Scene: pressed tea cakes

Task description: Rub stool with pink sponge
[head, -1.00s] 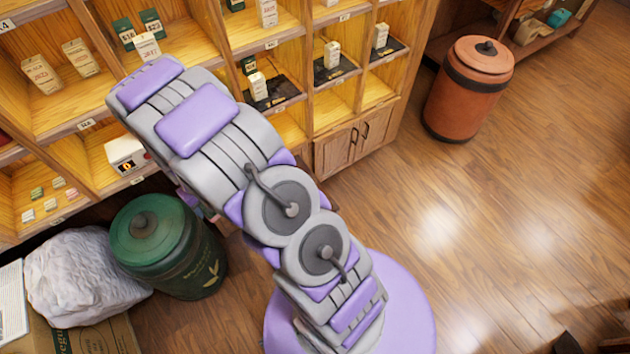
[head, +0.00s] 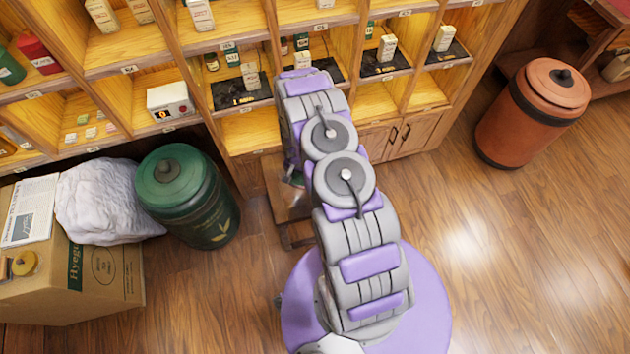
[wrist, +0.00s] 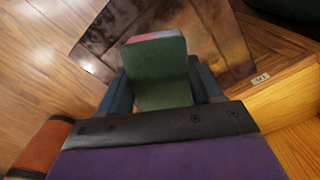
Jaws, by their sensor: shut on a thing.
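The wooden stool (head: 276,188) stands low in front of the shelf in the head view, partly hidden behind my arm. Its brown, glossy seat, with darker patches, fills the top of the wrist view (wrist: 215,35). The sponge (wrist: 163,78) shows a green face and a pink far edge. My gripper (wrist: 163,88) is shut on the sponge, with a dark finger on each side of it. The sponge is over the seat; I cannot tell whether it touches. In the head view my gripper is mostly hidden by my arm.
A green canister (head: 188,200) stands left of the stool, beside a cardboard box (head: 110,285) bearing a white bundle (head: 100,200). The shelf (head: 255,130) with small packages rises behind. An orange-brown canister (head: 530,115) stands at right. The floor (head: 520,260) at right is clear.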

